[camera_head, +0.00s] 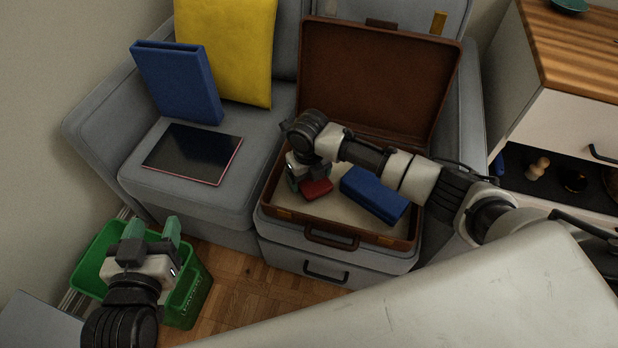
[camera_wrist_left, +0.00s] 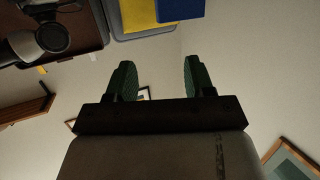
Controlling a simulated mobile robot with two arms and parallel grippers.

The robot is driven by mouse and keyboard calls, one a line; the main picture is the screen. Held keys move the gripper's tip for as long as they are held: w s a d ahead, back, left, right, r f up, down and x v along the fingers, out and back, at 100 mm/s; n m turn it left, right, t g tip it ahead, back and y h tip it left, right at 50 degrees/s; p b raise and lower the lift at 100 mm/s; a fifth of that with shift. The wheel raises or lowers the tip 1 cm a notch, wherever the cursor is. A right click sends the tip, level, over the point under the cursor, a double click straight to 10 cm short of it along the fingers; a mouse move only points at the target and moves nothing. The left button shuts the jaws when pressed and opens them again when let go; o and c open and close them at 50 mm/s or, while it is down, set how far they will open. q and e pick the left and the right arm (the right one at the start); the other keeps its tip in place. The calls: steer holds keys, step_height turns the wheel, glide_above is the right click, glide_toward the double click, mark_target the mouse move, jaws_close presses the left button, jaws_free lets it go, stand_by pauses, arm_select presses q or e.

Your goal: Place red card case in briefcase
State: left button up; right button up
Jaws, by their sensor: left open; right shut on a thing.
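The open brown briefcase (camera_head: 285,211) rests on the grey sofa, its lid raised at the back. The red card case (camera_head: 318,188) is inside the briefcase, toward its left side. My right gripper (camera_head: 307,187) reaches down into the briefcase and is shut on the red card case; the arm hides part of the case's interior. My left gripper (camera_head: 152,228) is over the green bin, open and empty; its green fingers stand apart in the left wrist view (camera_wrist_left: 156,78).
A blue box (camera_head: 374,195) lies in the briefcase to the right of the card case. A tablet (camera_head: 193,152), a blue binder (camera_head: 177,82) and a yellow cushion (camera_head: 228,45) are on the sofa at left. A green bin (camera_head: 190,296) stands on the floor. A cabinet (camera_head: 560,110) is at right.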

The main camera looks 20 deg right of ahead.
steer(key=o, duration=1)
steer(key=shift+s+f, duration=0.15)
steer(key=shift+f, duration=0.1)
steer(key=shift+o, duration=1.2)
steer(key=shift+r, duration=0.1)
